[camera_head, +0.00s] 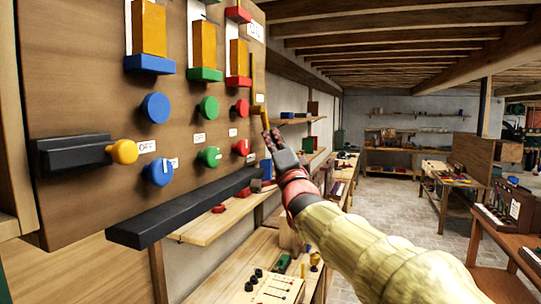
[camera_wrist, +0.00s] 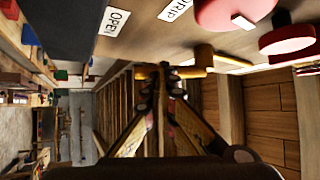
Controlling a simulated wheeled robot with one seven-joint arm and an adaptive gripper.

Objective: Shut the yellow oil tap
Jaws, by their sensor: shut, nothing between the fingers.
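A thin yellow piece, which looks like the oil tap (camera_head: 257,104), is at the right edge of the wooden board, below a partly cut-off label. My gripper (camera_head: 265,122) is shut and empty, with its fingertips close beside it. In the wrist view, my shut fingertips (camera_wrist: 165,72) are near a yellow handle-like part (camera_wrist: 203,56) on the board. I cannot tell whether they touch it. The fingers hide part of this area, and the tap's position is unclear.
The board (camera_head: 75,75) carries blue (camera_head: 156,108), green (camera_head: 209,107) and red (camera_head: 242,107) knobs, and a yellow ball (camera_head: 123,151) on a black lever. A black ledge (camera_head: 190,207) juts out below. A workbench (camera_head: 450,180) stands at right; the floor between (camera_head: 400,215) is clear.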

